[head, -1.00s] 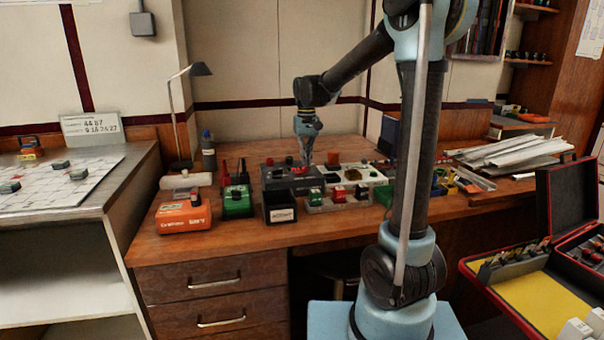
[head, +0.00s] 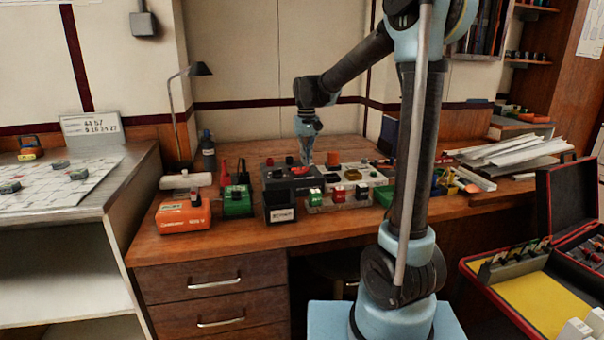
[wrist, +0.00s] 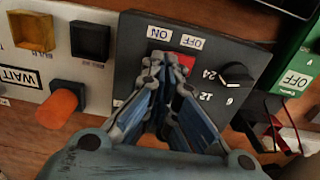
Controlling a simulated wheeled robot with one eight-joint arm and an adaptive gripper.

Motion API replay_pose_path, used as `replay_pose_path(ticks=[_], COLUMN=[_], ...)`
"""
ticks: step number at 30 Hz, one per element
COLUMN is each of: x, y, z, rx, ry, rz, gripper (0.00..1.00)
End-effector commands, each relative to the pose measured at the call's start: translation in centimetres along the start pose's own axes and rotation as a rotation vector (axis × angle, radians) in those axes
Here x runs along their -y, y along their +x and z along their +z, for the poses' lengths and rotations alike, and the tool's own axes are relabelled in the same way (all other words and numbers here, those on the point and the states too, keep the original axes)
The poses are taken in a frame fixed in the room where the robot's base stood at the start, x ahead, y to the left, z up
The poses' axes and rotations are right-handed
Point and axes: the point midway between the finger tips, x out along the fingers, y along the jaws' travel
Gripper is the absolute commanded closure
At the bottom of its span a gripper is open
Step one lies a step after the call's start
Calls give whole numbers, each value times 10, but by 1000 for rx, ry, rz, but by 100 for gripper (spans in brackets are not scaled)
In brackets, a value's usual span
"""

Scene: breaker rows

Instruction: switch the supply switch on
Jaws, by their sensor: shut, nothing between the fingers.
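The supply switch is a red rocker (wrist: 187,62) on a dark grey box (wrist: 128,50), in the wrist view. ON and OFF labels stand above it, ON on the left and OFF on the right. My gripper (wrist: 168,70) is shut and empty, with its fingertips over or against the rocker's left part, on the ON side. The fingers hide much of the rocker, so I cannot tell its tilt or whether they touch it. In the head view my gripper (head: 306,162) points down at the dark box (head: 277,183) on the bench.
A black knob (wrist: 236,74) marked 24, 12, 6 sits right of the switch. A pale panel with an orange knob (wrist: 57,104) lies left; a green box (wrist: 299,68) is right. In the head view an orange box (head: 183,216) and a black holder (head: 280,207) stand nearer the bench front.

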Motion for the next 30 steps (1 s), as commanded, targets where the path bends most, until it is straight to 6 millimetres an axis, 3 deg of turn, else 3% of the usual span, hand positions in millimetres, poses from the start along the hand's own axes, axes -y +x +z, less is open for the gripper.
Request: replay_pose_path(ticks=[30], x=[0], y=[12], z=[0], rx=[0], ry=[0], rz=[0], gripper=[100])
